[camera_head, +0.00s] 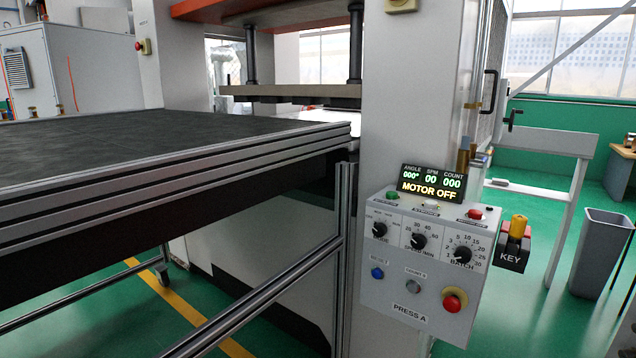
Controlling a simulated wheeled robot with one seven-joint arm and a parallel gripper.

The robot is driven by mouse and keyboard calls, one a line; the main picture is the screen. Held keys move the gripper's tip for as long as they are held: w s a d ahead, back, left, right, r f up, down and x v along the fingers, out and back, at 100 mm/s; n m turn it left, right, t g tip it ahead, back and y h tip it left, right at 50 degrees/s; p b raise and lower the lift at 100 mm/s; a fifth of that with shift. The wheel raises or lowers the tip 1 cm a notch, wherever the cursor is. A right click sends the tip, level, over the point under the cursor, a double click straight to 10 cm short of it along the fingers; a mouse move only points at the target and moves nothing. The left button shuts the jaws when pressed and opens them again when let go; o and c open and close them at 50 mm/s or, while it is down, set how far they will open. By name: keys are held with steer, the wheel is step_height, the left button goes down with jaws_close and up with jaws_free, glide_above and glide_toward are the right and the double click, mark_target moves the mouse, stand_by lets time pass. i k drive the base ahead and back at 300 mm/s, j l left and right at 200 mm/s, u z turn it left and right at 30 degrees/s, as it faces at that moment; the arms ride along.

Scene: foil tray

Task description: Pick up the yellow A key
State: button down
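A yellow key (518,226) stands upright in a small black holder (512,256) marked "KEY". The holder is fixed at the right side of the grey control panel (408,312) labelled "PRESS A". Any letter on the key is too small to read. My gripper is not in view.
The panel carries knobs, buttons, a red emergency stop (454,301) and a display (431,184) reading "MOTOR OFF". A dark-topped conveyor table (150,150) with metal rails fills the left. A grey bin (600,252) stands at the right. Green floor lies open between holder and bin.

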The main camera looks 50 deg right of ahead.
mark_target(518, 225)
steer(key=z, duration=1.6)
